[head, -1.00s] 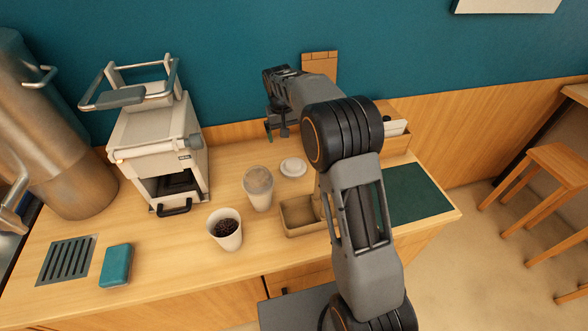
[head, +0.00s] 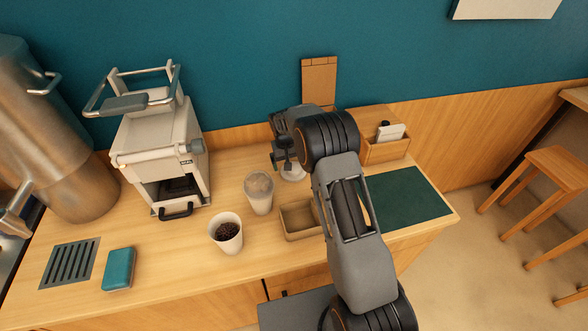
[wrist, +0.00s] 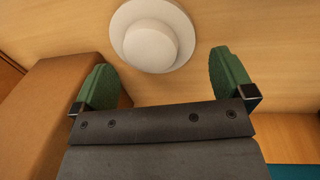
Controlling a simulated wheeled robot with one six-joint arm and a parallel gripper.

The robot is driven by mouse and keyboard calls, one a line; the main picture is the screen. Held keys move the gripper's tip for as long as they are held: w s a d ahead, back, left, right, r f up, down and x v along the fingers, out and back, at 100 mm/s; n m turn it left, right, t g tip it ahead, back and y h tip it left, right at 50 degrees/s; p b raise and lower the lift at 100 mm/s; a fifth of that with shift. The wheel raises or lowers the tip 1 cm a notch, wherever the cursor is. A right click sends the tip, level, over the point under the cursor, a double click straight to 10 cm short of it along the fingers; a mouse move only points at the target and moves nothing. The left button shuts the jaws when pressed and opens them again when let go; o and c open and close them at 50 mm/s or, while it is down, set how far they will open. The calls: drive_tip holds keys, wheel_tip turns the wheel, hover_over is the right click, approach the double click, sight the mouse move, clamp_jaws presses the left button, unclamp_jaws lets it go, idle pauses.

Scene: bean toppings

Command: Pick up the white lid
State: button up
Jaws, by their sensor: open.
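The white lid (wrist: 152,36) is round with a raised middle and lies flat on the wooden counter. In the wrist view it is at the top centre, just past the green fingertips and between their lines. In the head view the lid (head: 292,174) is partly hidden by my gripper (head: 284,165), which hangs over it. My gripper (wrist: 163,66) is open, with nothing between its fingers. I cannot tell the exact height of the fingertips above the lid.
A brown open box (head: 299,218) stands close by; its side shows at left in the wrist view. A cup with a pale top (head: 259,192), a cup of dark beans (head: 226,234) and a white machine (head: 160,150) stand left. A green mat (head: 408,195) lies right.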

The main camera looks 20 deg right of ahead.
sight(294, 170)
drive_tip(key=shift+d+f+p, duration=0.2)
drive_tip(key=shift+f+p, duration=0.15)
drive_tip(key=shift+f, duration=1.35)
drive_tip(key=shift+c, duration=0.2)
drive_tip(key=c, duration=0.7)
drive_tip(key=shift+c, duration=0.2)
